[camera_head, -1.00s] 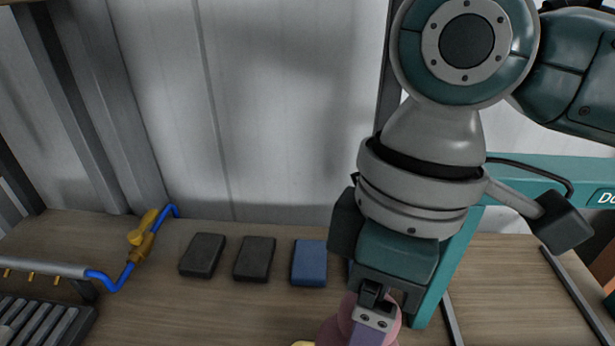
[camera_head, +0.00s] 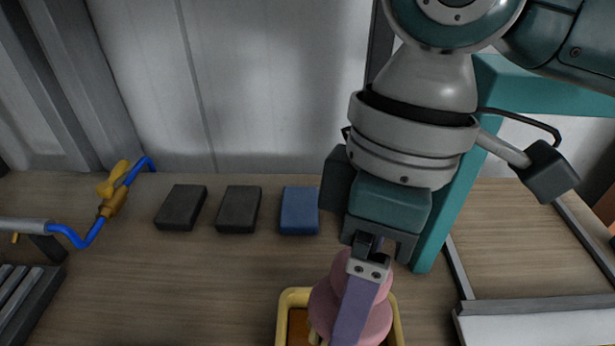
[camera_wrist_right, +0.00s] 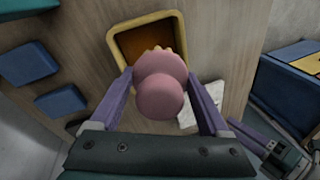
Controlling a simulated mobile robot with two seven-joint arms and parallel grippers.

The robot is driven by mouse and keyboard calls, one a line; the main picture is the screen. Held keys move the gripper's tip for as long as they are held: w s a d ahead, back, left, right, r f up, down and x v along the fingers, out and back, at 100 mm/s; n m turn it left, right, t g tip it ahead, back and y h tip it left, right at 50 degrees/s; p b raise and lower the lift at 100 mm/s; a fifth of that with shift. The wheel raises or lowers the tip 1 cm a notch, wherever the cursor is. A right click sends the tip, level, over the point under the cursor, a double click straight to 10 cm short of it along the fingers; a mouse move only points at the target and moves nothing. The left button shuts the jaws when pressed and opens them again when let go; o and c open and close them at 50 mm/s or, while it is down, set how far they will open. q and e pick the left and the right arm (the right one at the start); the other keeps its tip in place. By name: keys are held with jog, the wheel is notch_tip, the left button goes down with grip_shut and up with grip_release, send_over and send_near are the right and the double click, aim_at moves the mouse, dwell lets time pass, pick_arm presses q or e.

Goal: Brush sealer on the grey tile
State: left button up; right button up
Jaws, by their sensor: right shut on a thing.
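My right gripper (camera_head: 352,318) is shut on a pink, rounded brush handle (camera_head: 375,315). In the right wrist view the handle (camera_wrist_right: 160,95) sits between the purple fingers (camera_wrist_right: 160,88), with pale bristle tips showing at its far side. The brush is over or in a yellow tray (camera_head: 284,318) with orange-brown contents; contact is hidden. The tray also shows in the right wrist view (camera_wrist_right: 113,42). Two dark grey tiles (camera_head: 181,207) (camera_head: 239,209) and a blue tile (camera_head: 299,210) lie in a row behind the tray.
A blue pipe with a yellow valve (camera_head: 113,195) stands at the left, beside a dark slatted rack (camera_head: 28,300). A teal post (camera_head: 450,215) rises behind my right arm. A white panel (camera_head: 540,328) lies at the lower right. The bench left of the tray is clear.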

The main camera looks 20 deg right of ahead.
pick_arm(q)
jog(key=shift+f, duration=0.65)
pick_arm(e)
jog(key=shift+f, duration=0.6)
pick_arm(q)
jog(key=shift+f+b, duration=1.1)
jog(key=shift+b, duration=0.25)
pick_arm(e)
jog(key=shift+f, duration=2.95)
pick_arm(q)
notch_tip(320, 180, up, 3)
jog(key=p, duration=0.3)
jog(key=shift+r, duration=0.1)
pick_arm(e)
notch_tip(320, 180, up, 3)
jog(key=shift+f, duration=0.1)
notch_tip(320, 180, up, 8)
jog(key=p, duration=0.9)
jog(key=shift+p, duration=0.3)
pick_arm(q)
notch_tip(320, 180, up, 9)
jog(key=shift+r, duration=0.15)
